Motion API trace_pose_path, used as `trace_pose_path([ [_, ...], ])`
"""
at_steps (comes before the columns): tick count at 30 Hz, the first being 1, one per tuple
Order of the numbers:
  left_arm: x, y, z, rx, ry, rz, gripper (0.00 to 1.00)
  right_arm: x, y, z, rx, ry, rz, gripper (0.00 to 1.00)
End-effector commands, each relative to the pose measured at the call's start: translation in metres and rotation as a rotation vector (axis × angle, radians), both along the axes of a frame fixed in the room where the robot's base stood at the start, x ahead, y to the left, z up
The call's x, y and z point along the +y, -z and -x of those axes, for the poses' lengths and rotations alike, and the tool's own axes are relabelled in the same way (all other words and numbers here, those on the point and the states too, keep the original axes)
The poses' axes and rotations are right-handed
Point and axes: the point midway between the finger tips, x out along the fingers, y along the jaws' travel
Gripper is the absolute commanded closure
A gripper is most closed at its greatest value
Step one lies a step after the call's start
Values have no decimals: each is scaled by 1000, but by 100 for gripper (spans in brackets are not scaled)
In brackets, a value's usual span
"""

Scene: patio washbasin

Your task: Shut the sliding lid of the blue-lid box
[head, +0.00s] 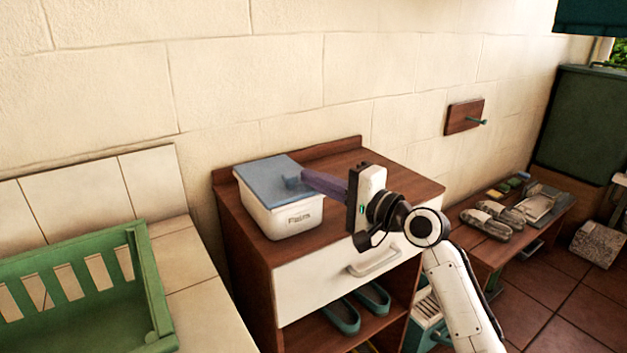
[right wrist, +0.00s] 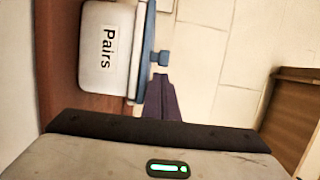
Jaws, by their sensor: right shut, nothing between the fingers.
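The blue-lid box (head: 285,219) is a white tub labelled "Pairs", standing on the wooden cabinet top; it also shows in the right wrist view (right wrist: 104,68). Its flat blue lid (head: 262,173) lies over the top and appears to cover most or all of it. A small blue knob (right wrist: 160,58) stands up from the lid. My right gripper (head: 304,178) has its purple fingers together and empty, with the tips right beside the knob. I cannot tell whether they touch it; the tips also show in the wrist view (right wrist: 160,79). My left gripper is not in view.
The cabinet (head: 345,155) has a raised back edge against the wall and a white drawer (head: 320,279) below. A green slatted crate (head: 90,290) stands on the tiled counter at left. A low bench (head: 490,250) with shoes is at right. The cabinet top right of the box is bare.

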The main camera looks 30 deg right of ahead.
Motion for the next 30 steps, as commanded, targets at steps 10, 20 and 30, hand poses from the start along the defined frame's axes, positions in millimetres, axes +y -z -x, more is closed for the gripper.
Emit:
trace_pose_path([
  [10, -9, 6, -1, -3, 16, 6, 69, -41, 3, 37, 0, -6, 2, 100],
  [20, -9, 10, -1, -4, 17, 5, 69, -57, 0, 84, -1, -8, 1, 100],
  [30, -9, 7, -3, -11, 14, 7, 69, -58, 6, 89, 6, -5, 10, 100],
])
